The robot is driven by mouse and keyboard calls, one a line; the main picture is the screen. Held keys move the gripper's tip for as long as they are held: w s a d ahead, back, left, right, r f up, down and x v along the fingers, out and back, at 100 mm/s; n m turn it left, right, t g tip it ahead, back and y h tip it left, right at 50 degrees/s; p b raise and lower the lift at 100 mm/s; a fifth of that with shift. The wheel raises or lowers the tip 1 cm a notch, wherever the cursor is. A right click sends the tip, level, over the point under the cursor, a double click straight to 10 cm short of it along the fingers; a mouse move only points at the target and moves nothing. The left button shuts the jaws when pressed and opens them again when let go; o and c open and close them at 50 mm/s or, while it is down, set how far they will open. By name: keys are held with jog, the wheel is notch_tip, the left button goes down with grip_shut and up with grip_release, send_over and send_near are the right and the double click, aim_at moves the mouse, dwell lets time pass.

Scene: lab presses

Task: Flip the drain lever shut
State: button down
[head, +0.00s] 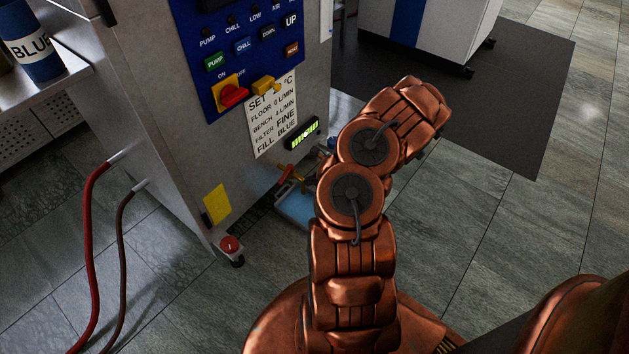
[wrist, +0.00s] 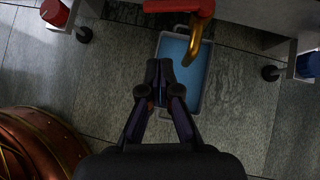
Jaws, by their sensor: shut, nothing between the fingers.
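The drain lever (wrist: 172,6) is a red bar at the top edge of the wrist view, lying across the picture. A curved brass spout (wrist: 196,40) hangs down beside its right end, over a grey tray (wrist: 205,93) holding blue liquid. In the head view the lever (head: 286,173) shows small and red-orange, low by the cabinet's bottom edge, partly crowded by my arm. My gripper (wrist: 159,68) is shut and empty, its tips over the left part of the tray, below the lever in the picture and apart from it. The head view hides the gripper behind my arm.
The cabinet (head: 290,60) carries a blue control panel (head: 238,50) and a green-lit display (head: 302,134). Red and dark hoses (head: 92,240) leave its left side. A castor (wrist: 271,72) stands right of the tray. Tiled floor is clear around the tray's near side.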

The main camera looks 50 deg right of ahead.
aim_at(285, 175)
jog(key=w+a+f+b, duration=0.3)
jog(key=w+f, duration=0.1)
jog(key=w, duration=0.3)
jog(key=shift+w, duration=0.25)
jog(key=shift+w+r, duration=0.1)
jog(key=shift+w, duration=0.05)
